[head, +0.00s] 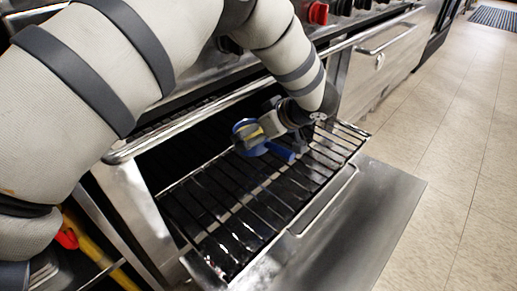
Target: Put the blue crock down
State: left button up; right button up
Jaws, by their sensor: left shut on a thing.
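The blue crock (279,151) is at the oven's wire rack (207,213), partly hidden behind my left gripper. My left gripper (254,138) reaches down from above and is shut on the crock. The crock is low over the rack's bars; I cannot tell whether it touches them. My right gripper does not show.
The oven door (372,212) hangs open below the rack, which is pulled partly out. A stove front with a red knob (318,13) is above. A metal drawer handle (385,40) is to the right. Yellow and red items stand at the lower left.

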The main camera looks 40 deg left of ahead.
pick_arm(q)
jog(key=shift+w+a+f+b, duration=0.2)
jog(key=shift+w+f, duration=0.1)
jog(key=shift+f, duration=0.2)
jog(key=shift+w+a+f+b, duration=0.1)
jog(key=shift+w+a+f, duration=0.15)
jog(key=shift+f, duration=0.2)
jog(key=f, duration=0.1)
jog(key=f+b, duration=0.1)
jog(key=f, duration=0.1)
jog(key=shift+w+a+f, duration=0.1)
jog(key=shift+w+f, duration=0.15)
jog(key=shift+f, duration=0.05)
jog(key=shift+r, duration=0.15)
jog(key=o, duration=1.6)
jog(key=p+v, duration=0.2)
jog(key=v, duration=1)
jog(key=shift+p, duration=0.3)
